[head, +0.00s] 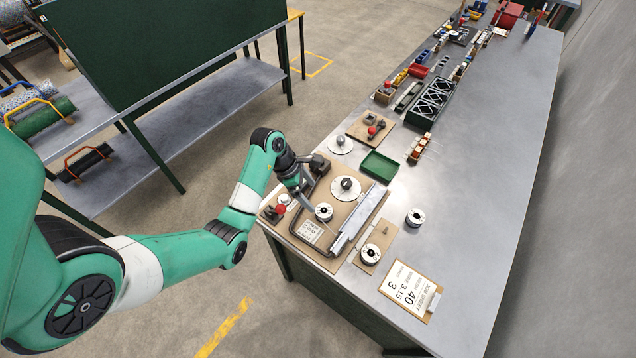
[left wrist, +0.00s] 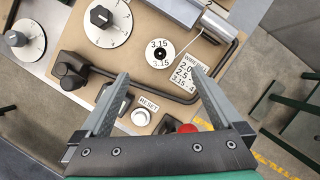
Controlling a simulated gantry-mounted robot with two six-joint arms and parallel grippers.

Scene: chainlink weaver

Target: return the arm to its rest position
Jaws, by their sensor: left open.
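My left arm (head: 245,195) reaches in from the left over the near end of the metal bench. Its gripper (head: 304,193) hangs above the brown machine board (head: 372,204). In the left wrist view the gripper (left wrist: 158,95) is open with nothing between its fingers. Below it are the white RESET button (left wrist: 140,117), the red knob (left wrist: 188,129), a spool marked 3.15 (left wrist: 160,53) and a dial with a black knob (left wrist: 101,38). My right gripper is in neither view.
A loose spool (head: 415,217), a green tray (head: 379,166) and a job card (head: 410,288) lie on the bench. Racks and small parts fill its far end. A green-framed shelf (head: 180,118) stands at the left. The bench's right side is clear.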

